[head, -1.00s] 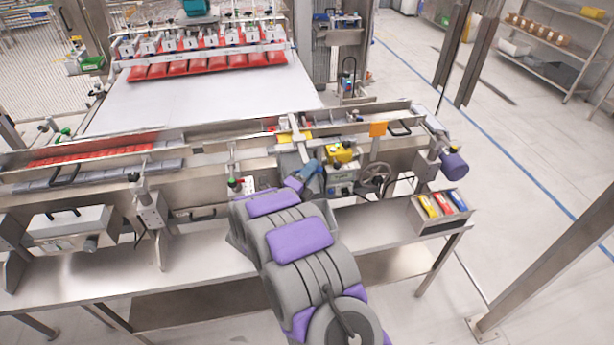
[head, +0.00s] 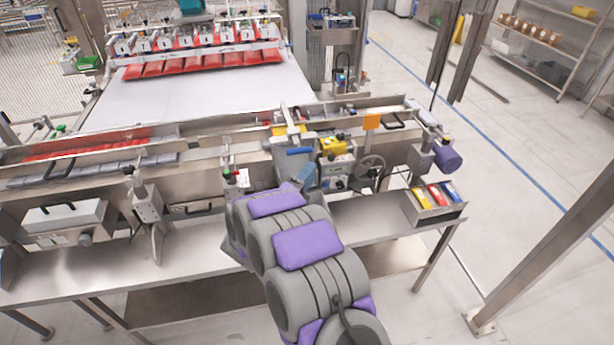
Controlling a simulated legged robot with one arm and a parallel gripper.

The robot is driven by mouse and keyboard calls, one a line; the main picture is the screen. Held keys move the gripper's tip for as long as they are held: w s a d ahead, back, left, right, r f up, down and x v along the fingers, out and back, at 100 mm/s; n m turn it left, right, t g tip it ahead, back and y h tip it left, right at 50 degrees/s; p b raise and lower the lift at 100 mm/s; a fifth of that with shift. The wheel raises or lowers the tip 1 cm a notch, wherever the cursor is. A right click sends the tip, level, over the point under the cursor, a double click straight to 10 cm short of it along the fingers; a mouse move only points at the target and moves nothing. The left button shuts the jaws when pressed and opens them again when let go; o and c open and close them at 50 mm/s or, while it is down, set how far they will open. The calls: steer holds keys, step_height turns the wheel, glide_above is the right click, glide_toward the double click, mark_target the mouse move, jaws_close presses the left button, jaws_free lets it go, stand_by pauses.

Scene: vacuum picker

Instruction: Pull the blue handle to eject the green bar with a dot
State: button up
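A blue handle (head: 299,151) lies crosswise below a pale upright lever (head: 290,122), at the middle of the machine's front rail. My arm reaches toward it from the lower right. My gripper (head: 304,176) is at the arm's far end, just in front of and below the handle. Its fingers are small and partly hidden by my arm, so I cannot tell whether they are open or touch the handle. I cannot make out a green bar with a dot.
A yellow block (head: 333,146) and a handwheel (head: 370,167) are right of the handle. A bin of coloured packets (head: 437,197) sits on the steel bench (head: 190,262). Red packs (head: 200,62) line the conveyor (head: 215,92) behind. Floor is clear at right.

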steer(key=p+v, duration=0.2)
steer(key=v, duration=1.5)
steer(key=shift+a, duration=0.2)
steer(key=shift+s, duration=0.1)
